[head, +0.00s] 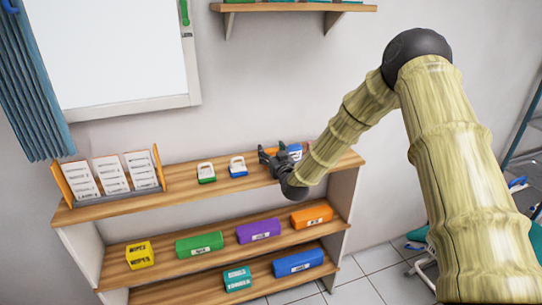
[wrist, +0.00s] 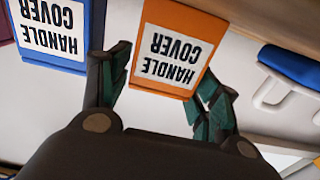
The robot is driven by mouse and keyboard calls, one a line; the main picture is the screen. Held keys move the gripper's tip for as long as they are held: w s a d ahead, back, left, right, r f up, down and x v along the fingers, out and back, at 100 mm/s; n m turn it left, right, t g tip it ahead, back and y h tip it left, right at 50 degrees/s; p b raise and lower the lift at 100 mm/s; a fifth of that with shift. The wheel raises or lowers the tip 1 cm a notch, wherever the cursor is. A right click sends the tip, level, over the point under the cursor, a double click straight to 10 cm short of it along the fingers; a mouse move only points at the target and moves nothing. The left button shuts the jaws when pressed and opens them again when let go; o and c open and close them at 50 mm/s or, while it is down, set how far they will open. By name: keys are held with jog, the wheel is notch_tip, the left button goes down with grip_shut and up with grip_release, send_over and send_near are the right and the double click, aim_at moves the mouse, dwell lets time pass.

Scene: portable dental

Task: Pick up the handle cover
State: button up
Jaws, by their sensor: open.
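Two boxes labelled "HANDLE COVER" show in the wrist view, their lettering upside down. The orange one (wrist: 172,50) is between my fingers; the blue one (wrist: 60,30) is to its left, outside them. My gripper (wrist: 165,92) is open, a finger on each side of the orange box's near end; I cannot tell whether they touch it. In the head view my gripper (head: 268,158) is at the top shelf, partly hiding the orange box (head: 272,151). The blue box (head: 295,151) stands just right of it, partly covered by my arm.
A blue-and-white handled item (head: 238,167) and a green-and-white one (head: 206,172) stand left of my gripper on the top shelf (head: 190,190). A card rack (head: 112,175) is further left. Lower shelves hold coloured boxes. A wall shelf (head: 290,7) is above.

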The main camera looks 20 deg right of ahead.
jog(key=shift+w, duration=0.1)
jog(key=c, duration=0.6)
